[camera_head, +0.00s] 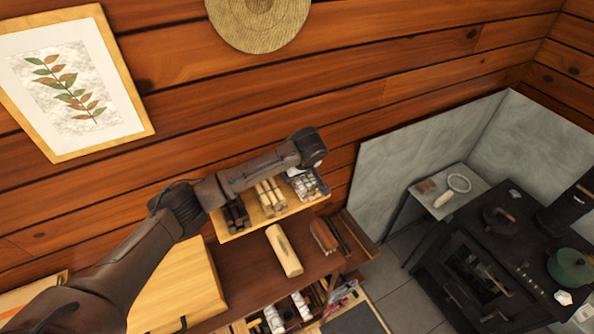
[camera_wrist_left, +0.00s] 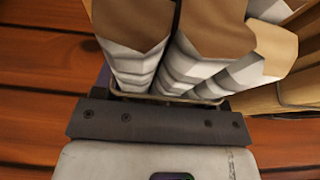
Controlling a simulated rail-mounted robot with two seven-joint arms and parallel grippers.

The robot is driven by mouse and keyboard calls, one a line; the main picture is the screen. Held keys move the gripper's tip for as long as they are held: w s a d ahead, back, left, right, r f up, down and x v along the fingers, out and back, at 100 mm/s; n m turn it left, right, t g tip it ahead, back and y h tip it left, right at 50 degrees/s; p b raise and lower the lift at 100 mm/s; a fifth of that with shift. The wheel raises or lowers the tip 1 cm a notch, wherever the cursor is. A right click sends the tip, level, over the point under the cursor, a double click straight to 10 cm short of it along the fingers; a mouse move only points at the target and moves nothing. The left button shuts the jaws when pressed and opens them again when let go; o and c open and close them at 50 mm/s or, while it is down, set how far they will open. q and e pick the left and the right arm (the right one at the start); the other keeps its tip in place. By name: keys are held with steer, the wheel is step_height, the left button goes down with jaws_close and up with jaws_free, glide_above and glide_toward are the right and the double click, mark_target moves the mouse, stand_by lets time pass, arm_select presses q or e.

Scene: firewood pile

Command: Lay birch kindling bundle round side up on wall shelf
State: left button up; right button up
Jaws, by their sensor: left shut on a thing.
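The birch kindling bundle (camera_head: 306,186), pale and grey-white, is at the right end of the wall shelf (camera_head: 262,223), partly under my left gripper (camera_head: 310,168). In the left wrist view the birch kindling bundle (camera_wrist_left: 185,65) fills the space before my left gripper (camera_wrist_left: 160,100), with white bark sides and brown split faces. My left gripper is shut on it; its fingertips are mostly hidden. I cannot tell whether the bundle touches the shelf or which side is up. My right gripper is not in view.
A pale stick bundle (camera_head: 268,197) and a dark bundle (camera_head: 235,214) lie on the shelf to the left. A framed picture (camera_head: 75,85) hangs above. A black stove (camera_head: 480,265) stands right.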

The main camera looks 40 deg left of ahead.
arm_select(q)
steer(key=o, duration=1.1)
steer(key=shift+f, duration=0.1)
steer(key=shift+r, duration=0.25)
steer(key=b+v, duration=0.2)
steer(key=v, duration=0.5)
steer(key=shift+d+b, duration=0.15)
steer(key=shift+b, duration=0.25)
steer(key=p+v, duration=0.1)
steer(key=v, duration=0.2)
steer(key=shift+r+p, duration=0.1)
steer(key=shift+p, duration=0.3)
steer(key=shift+v, duration=0.85)
steer(key=shift+m, duration=0.3)
